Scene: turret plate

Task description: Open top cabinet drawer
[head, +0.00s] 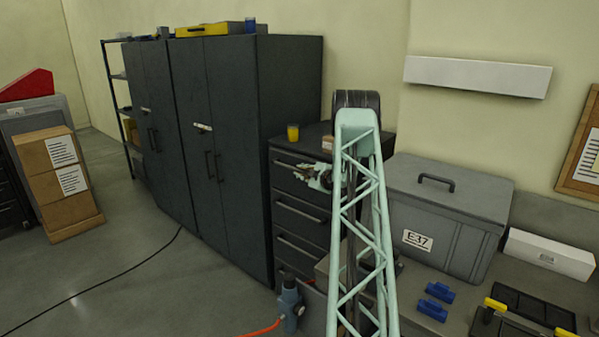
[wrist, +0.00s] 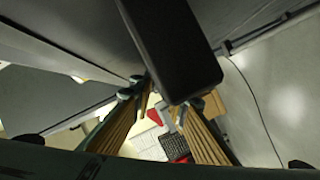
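The dark grey drawer cabinet (head: 300,227) stands right of the tall cabinets in the head view, with several drawers stacked. Its top drawer (head: 284,178) looks closed, and my arm hides its right part. My gripper (head: 300,174) is in front of the top drawer's face in the head view; contact cannot be told. In the wrist view my gripper (wrist: 160,96) shows two ribbed tan fingers with their tips apart. A black block (wrist: 172,45) reaches down to the gap between the tips; I cannot tell what it is. I see nothing clearly gripped.
A yellow cup (head: 293,132) stands on the drawer cabinet. Tall dark cabinets (head: 225,150) are to its left. A grey case (head: 445,215) sits on the bench at right. A blue device (head: 290,303) with an orange hose is below. The floor at left is mostly open.

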